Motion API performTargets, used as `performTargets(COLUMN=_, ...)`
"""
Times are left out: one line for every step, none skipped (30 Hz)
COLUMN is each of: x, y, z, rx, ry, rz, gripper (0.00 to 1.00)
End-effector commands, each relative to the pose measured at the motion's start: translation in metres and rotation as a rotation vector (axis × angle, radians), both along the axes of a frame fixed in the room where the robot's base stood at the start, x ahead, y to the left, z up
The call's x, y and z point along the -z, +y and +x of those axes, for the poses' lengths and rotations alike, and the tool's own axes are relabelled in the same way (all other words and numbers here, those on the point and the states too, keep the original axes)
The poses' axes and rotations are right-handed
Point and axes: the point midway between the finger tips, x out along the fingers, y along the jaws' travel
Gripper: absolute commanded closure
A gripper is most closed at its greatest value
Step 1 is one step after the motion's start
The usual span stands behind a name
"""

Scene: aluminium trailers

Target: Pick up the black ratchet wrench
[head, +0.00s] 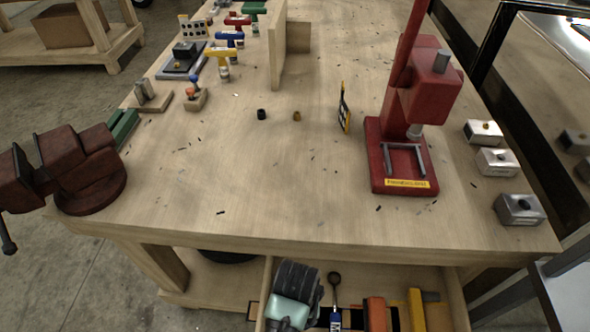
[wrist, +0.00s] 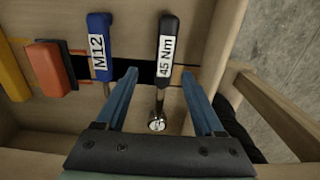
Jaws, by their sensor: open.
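The black ratchet wrench (wrist: 167,32) lies in an open drawer; the wrist view shows its black handle with a white "45 Nm" label and its metal shaft and round head (wrist: 157,123). My gripper (wrist: 159,75) is open, its two blue fingers on either side of the wrench in the picture. I cannot tell how far above it the fingertips are. In the head view, my gripper (head: 290,305) is over the left part of the drawer and hides the wrench.
In the drawer (head: 453,300), a blue-handled M12 tool (wrist: 100,48) lies beside the wrench, then an orange-red tool (wrist: 50,66) and a yellow one (wrist: 10,70). Drawer walls stand close by. The workbench top (head: 250,190) above carries a red press (head: 400,150) and a dark red vise (head: 85,170).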

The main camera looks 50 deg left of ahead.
Motion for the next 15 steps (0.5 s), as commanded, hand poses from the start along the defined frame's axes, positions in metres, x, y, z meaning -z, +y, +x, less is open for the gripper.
performTargets(x=0.003, y=0.0, z=0.0, rx=0.001, ry=0.001, rz=-0.001, gripper=0.3)
performTargets(x=0.005, y=0.0, z=-0.001, rx=0.001, ry=0.001, rz=-0.001, gripper=0.3)
performTargets(x=0.008, y=0.0, z=-0.001, rx=0.001, ry=0.001, rz=-0.001, gripper=0.3)
performTargets(x=0.011, y=0.0, z=-0.002, rx=0.001, ry=0.001, rz=-0.001, gripper=0.3)
performTargets(x=0.016, y=0.0, z=-0.004, rx=0.001, ry=0.003, rz=-0.002, gripper=0.3)
performTargets(x=0.022, y=0.001, z=-0.006, rx=0.001, ry=0.002, rz=-0.001, gripper=0.3)
performTargets(x=0.027, y=0.001, z=-0.007, rx=0.001, ry=0.003, rz=-0.002, gripper=0.3)
performTargets(x=0.032, y=0.001, z=-0.008, rx=0.0, ry=0.003, rz=-0.002, gripper=0.3)
performTargets(x=0.038, y=0.002, z=-0.009, rx=0.001, ry=0.002, rz=-0.001, gripper=0.3)
performTargets(x=0.042, y=0.002, z=-0.009, rx=0.001, ry=0.001, rz=-0.002, gripper=0.3)
performTargets(x=0.046, y=0.002, z=-0.008, rx=0.001, ry=0.0, rz=0.0, gripper=0.3)
performTargets(x=0.049, y=0.002, z=-0.008, rx=0.001, ry=0.001, rz=-0.001, gripper=0.3)
performTargets(x=0.051, y=0.002, z=-0.008, rx=0.001, ry=0.0, rz=0.0, gripper=0.3)
performTargets(x=0.053, y=0.002, z=-0.008, rx=0.002, ry=-0.001, rz=0.001, gripper=0.3)
performTargets(x=0.054, y=0.002, z=-0.008, rx=0.002, ry=-0.001, rz=0.002, gripper=0.3)
